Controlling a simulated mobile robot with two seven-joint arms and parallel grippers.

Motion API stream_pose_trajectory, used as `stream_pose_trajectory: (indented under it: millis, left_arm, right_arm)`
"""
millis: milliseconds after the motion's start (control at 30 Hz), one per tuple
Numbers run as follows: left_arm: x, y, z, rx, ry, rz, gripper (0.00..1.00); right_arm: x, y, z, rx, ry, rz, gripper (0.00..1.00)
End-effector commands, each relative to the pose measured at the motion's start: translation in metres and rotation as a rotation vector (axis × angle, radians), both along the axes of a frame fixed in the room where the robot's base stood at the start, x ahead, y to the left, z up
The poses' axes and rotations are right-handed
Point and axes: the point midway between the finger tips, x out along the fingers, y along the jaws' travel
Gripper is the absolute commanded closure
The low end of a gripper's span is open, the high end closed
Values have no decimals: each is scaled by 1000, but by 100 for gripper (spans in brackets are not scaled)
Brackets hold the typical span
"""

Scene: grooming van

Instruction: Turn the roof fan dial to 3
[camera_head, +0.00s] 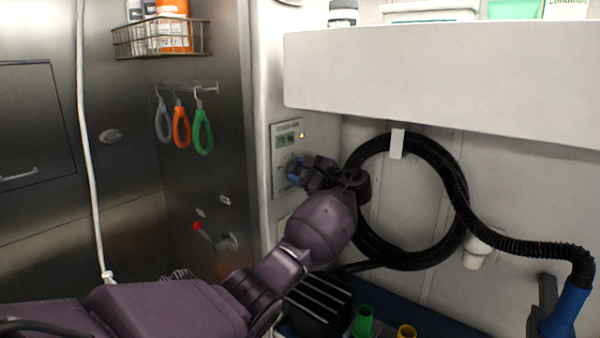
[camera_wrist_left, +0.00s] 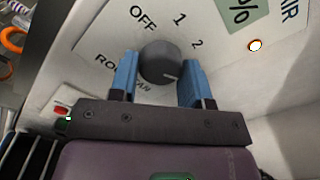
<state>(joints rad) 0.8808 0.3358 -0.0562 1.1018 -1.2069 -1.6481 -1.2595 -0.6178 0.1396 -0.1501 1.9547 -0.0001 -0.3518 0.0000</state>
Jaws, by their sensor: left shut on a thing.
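The roof fan dial (camera_wrist_left: 158,60) is a dark grey round knob on a white panel in the left wrist view. The labels OFF, 1 and 2 show around it; no 3 is visible, and the right finger covers part of the panel past the 2. A small pale mark on the knob points to the lower right, past the 2. My left gripper (camera_wrist_left: 159,76) has one blue finger on each side of the knob and is shut on it. In the head view, my left gripper (camera_head: 302,171) is at the wall panel (camera_head: 287,142) and hides the dial. My right gripper is not in view.
A coiled black hose (camera_head: 362,232) hangs right of my left gripper. A white cabinet (camera_head: 440,80) juts out above. Coloured loops (camera_head: 180,128) and a wire basket (camera_head: 160,38) hang on the steel wall at left. A red-handled tap (camera_head: 215,238) sits below them.

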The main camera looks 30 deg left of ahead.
Motion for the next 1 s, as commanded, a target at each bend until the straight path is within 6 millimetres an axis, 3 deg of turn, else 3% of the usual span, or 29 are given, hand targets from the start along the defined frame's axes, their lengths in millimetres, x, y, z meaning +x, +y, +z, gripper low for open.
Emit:
stream_pose_trajectory:
  millis: [400,900,933,1000]
  left_arm:
    - [-1,0,0,14,163,-1,80]
    - [-1,0,-1,14,180,0,80]
    - [-1,0,-1,14,180,0,53]
    - [-1,0,-1,14,179,0,43]
  right_arm:
    - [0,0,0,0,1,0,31]
    - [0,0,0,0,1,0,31]
    - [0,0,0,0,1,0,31]
    - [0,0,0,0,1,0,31]
